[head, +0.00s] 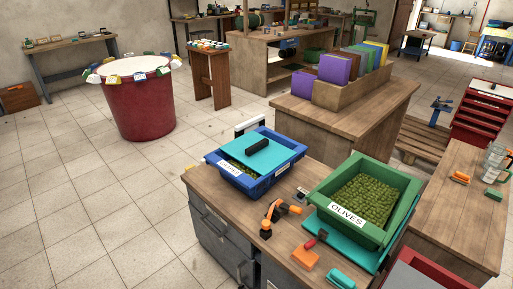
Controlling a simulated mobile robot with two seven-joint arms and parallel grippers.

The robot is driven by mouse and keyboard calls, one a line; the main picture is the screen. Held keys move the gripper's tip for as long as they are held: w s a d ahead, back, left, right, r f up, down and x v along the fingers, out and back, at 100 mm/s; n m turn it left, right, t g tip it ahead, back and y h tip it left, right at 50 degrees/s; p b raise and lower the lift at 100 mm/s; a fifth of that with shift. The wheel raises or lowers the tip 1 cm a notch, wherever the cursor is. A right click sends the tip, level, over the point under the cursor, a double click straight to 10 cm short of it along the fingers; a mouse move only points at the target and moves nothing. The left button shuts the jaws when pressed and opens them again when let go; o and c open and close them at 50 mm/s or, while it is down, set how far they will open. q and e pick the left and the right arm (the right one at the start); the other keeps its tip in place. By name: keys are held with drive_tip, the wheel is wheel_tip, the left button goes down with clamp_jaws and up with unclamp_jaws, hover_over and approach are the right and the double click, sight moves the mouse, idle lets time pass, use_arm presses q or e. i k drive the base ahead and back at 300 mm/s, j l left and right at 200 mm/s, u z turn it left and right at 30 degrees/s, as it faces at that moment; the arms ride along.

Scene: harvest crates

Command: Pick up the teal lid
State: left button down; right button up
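A flat teal lid (281,151) with a black block-like handle (257,146) on top lies over a blue crate (262,187). It covers the back and right part of the crate. Green contents (238,168) show in the uncovered front-left part, behind a white label (229,169) that is hard to read. I cannot tell whether the lid lies flat on the rim or slightly tilted. Neither of my grippers is in view.
A green crate (403,188) labelled OLIVES, full of olives, stands right on a teal sheet (340,241). An orange-and-black tool (277,214), an orange block (305,259) and a teal block (341,278) lie in front on the wooden worktop (225,198). Open floor lies left.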

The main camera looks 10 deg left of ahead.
sight(262, 155)
drive_tip(key=i+j+z, duration=0.1)
drive_tip(key=i+j, duration=0.2)
drive_tip(key=j, duration=0.25)
drive_tip(key=i+j+z, duration=0.1)
drive_tip(key=i+j, duration=0.25)
drive_tip(key=j, duration=0.2)
drive_tip(key=i+j+z, duration=0.15)
drive_tip(key=j, duration=0.45)
drive_tip(key=i+j+z, duration=0.1)
drive_tip(key=i+j, duration=0.25)
drive_tip(key=j, duration=0.25)
drive_tip(key=i+j+z, duration=0.1)
drive_tip(key=i+j, duration=0.15)
drive_tip(key=j, duration=0.4)
drive_tip(key=i+j+z, duration=0.1)
drive_tip(key=j, duration=0.55)
drive_tip(key=i+j+z, duration=0.1)
drive_tip(key=i+j, duration=0.15)
drive_tip(key=j, duration=0.45)
drive_tip(key=i+j+z, duration=0.15)
drive_tip(key=j, duration=0.55)
